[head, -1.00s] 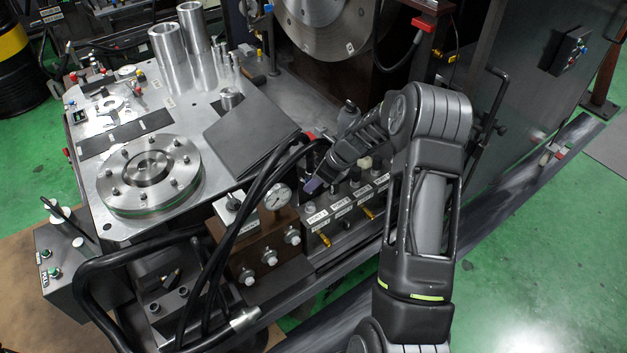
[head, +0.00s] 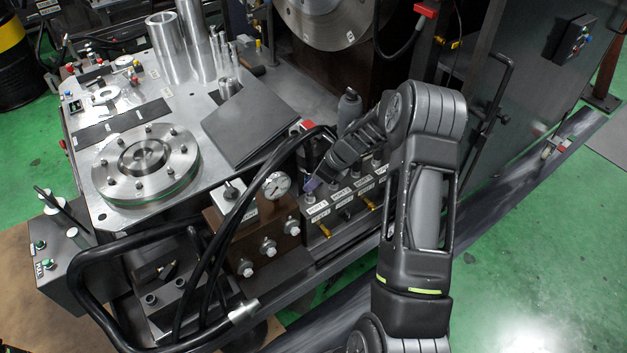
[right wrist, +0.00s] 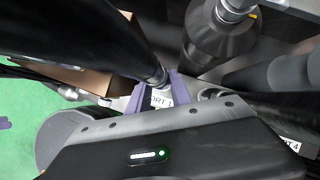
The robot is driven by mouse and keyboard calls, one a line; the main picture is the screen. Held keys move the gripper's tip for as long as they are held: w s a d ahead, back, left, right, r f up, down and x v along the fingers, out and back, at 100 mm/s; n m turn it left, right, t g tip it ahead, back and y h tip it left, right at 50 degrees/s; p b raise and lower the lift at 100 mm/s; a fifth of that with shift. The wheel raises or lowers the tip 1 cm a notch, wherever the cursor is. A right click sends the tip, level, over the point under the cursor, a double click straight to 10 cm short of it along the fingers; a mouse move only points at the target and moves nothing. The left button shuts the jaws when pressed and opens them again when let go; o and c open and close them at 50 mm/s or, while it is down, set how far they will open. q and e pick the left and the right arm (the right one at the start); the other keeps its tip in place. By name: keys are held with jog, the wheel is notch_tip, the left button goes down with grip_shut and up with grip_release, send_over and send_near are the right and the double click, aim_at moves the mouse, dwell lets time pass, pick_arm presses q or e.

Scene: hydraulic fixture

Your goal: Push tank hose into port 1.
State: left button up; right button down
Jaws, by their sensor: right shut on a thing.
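My right gripper (head: 314,181) is just above the port 1 end of the valve block (head: 345,217). In the right wrist view its purple fingers (right wrist: 158,92) are closed around the black tank hose (right wrist: 125,45), near the hose's metal end. The "PORT 1" label (right wrist: 161,98) shows between the fingers, right by that end. In the head view the hose (head: 245,200) arches from the front left up to the gripper. The gripper hides the port 1 opening, so I cannot tell whether the hose end is in it. My left gripper is not in view.
A brown block with a pressure gauge (head: 277,185) stands left of the ports. A hose end with a metal fitting (head: 243,311) lies at the front. A dark bottle-like part (head: 349,108) stands behind my gripper. The port 4 label (right wrist: 289,144) shows at lower right.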

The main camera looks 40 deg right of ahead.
jog(key=shift+f+b, duration=1.15)
jog(key=shift+f, duration=0.45)
dwell(0.8)
jog(key=c, duration=1.1)
grip_release()
jog(key=v, duration=0.7)
jog(key=shift+s+r, duration=0.2)
jog(key=shift+r, duration=0.1)
